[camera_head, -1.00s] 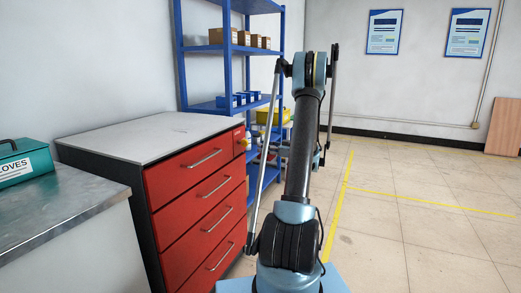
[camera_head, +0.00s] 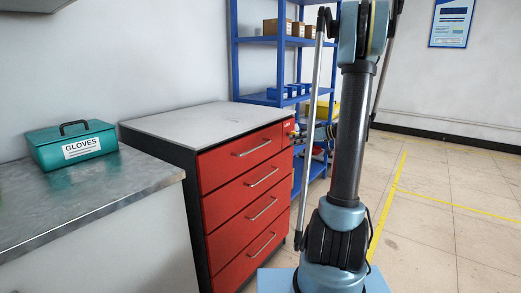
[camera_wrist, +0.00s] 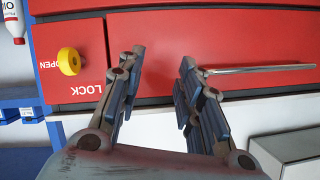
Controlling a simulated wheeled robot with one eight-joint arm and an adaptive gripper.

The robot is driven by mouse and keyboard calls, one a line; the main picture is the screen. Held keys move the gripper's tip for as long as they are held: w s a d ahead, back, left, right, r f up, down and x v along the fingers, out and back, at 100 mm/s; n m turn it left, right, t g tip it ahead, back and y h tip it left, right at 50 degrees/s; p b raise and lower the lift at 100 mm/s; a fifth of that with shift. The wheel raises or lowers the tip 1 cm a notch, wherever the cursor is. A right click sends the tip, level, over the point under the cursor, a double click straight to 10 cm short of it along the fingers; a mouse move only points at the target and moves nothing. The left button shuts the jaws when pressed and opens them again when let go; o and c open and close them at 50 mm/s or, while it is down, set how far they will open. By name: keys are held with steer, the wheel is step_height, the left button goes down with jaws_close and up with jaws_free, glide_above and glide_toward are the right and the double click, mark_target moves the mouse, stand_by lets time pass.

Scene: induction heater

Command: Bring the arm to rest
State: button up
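My gripper (camera_wrist: 162,57) is open and empty in the wrist view, its two fingers spread apart. Beyond the fingers is the red cabinet front (camera_wrist: 225,40), with a silver bar handle (camera_wrist: 260,69) to the right of them. A yellow knob (camera_wrist: 69,61) marked OPEN and LOCK is to the left of them. I cannot tell whether the fingers touch anything. In the head view my arm (camera_head: 350,140) stands upright just right of the red drawer cabinet (camera_head: 245,205). The gripper is mostly hidden behind the arm there.
A metal worktop (camera_head: 100,205) with a teal GLOVES box (camera_head: 75,146) is at left. A blue shelf rack (camera_head: 262,60) with boxes stands behind the cabinet. The cabinet's grey top (camera_head: 205,123) is bare. Tiled floor (camera_head: 440,225) on the right is clear.

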steer(key=s+a+f+m+g+h, duration=0.1)
steer(key=s+a+m+g+h, duration=0.15)
steer(key=s, duration=0.95)
steer(key=s+a+f+m+g+h, duration=0.1)
steer(key=s+a+f+m+h, duration=0.15)
steer(key=s, duration=0.85)
steer(key=s+d+f+m+h, duration=0.1)
steer(key=s+d+f+h, duration=0.2)
steer(key=s, duration=0.6)
steer(key=s+d+f+m+g+h, duration=0.1)
steer(key=s+d+f+m+h, duration=0.1)
steer(key=s, duration=0.7)
step_height(320, 180, down, 2)
steer(key=shift+d+f+h, duration=0.2)
steer(key=shift+d+h, duration=0.45)
steer(key=shift+h, duration=0.15)
